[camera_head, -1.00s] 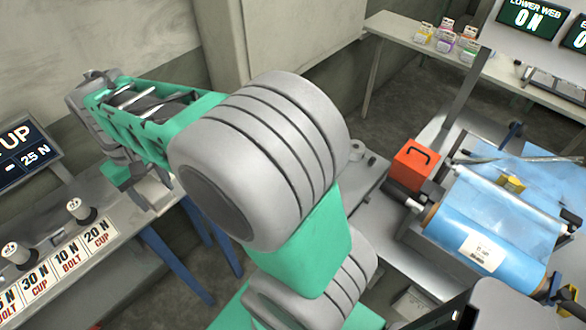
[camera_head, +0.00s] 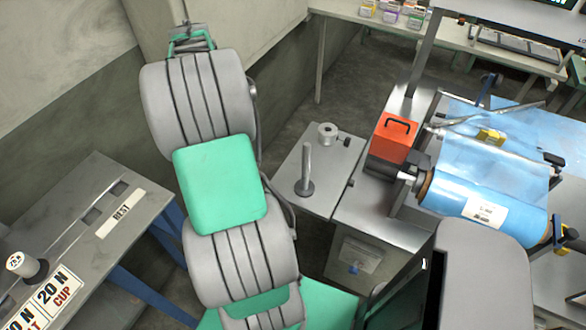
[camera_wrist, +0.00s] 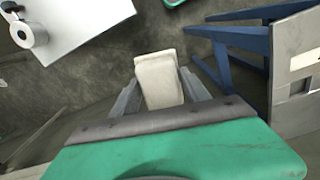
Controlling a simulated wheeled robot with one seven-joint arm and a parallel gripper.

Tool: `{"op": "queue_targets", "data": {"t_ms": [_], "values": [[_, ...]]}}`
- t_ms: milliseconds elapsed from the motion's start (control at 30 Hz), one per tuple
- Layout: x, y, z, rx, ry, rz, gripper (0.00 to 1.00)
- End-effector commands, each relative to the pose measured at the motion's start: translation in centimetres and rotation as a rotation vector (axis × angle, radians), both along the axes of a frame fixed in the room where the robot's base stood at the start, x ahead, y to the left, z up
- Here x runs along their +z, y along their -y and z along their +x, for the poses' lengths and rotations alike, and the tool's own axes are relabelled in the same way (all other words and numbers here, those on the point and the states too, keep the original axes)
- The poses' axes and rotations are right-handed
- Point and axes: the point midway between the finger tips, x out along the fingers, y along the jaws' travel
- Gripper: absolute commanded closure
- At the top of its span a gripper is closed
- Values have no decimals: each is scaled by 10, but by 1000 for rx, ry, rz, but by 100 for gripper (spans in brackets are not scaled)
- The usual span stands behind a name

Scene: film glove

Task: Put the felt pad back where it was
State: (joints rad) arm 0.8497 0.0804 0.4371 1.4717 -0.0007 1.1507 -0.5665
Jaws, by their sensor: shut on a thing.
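A cream-white block-like piece, which looks like the felt pad (camera_wrist: 159,80), is between the fingers of my gripper (camera_wrist: 160,88) in the wrist view. My gripper is shut on it and holds it in the air above the floor. The far end of my arm points away in the head view, so my gripper and the pad are hidden there. The spot where the pad was cannot be told from these frames.
The grey bench (camera_head: 75,240) with slots and a REST label (camera_head: 121,214) is at left; its blue-legged edge (camera_wrist: 296,75) shows at right in the wrist view. A red box (camera_head: 395,138) stands by the blue film roll (camera_head: 485,200).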

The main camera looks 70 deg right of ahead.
Motion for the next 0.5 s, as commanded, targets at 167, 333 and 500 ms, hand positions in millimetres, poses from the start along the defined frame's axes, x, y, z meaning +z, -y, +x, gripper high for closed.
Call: {"op": "queue_targets", "data": {"t_ms": [167,333,500], "values": [[-49,94,-92,-97,-2,2,84],[-80,150,-185,-162,0,0,84],[-97,172,-244,-196,1,-1,84]]}}
